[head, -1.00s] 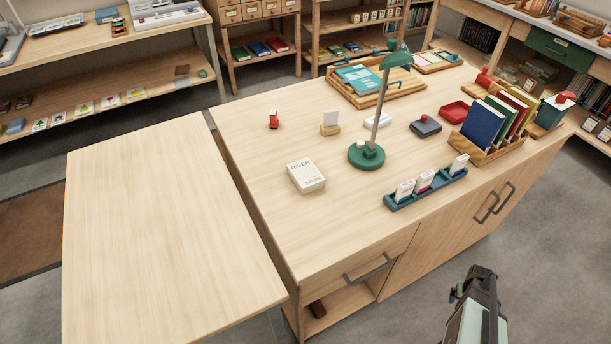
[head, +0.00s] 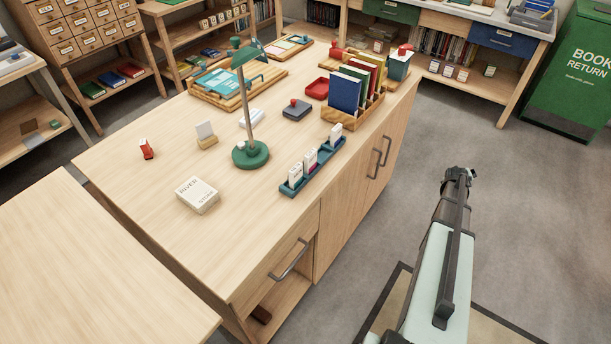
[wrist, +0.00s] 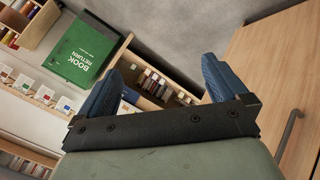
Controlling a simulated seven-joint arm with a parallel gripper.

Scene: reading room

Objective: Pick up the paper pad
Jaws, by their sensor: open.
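A small flat white item (head: 257,116), which may be the paper pad, lies on the wooden table (head: 140,195) in the head view. The green lamp (head: 250,154) partly hides it. A thick white block with printed lettering (head: 197,194) lies nearer the table's front left; its letters read like "RIVER". My gripper (wrist: 160,78) shows two blue fingers spread apart with nothing between them in the wrist view. In the head view my arm is at the right, over the floor beside the table, away from everything on it. The wrist view does not show the tabletop items.
Floor (head: 480,130) beside the table is clear.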

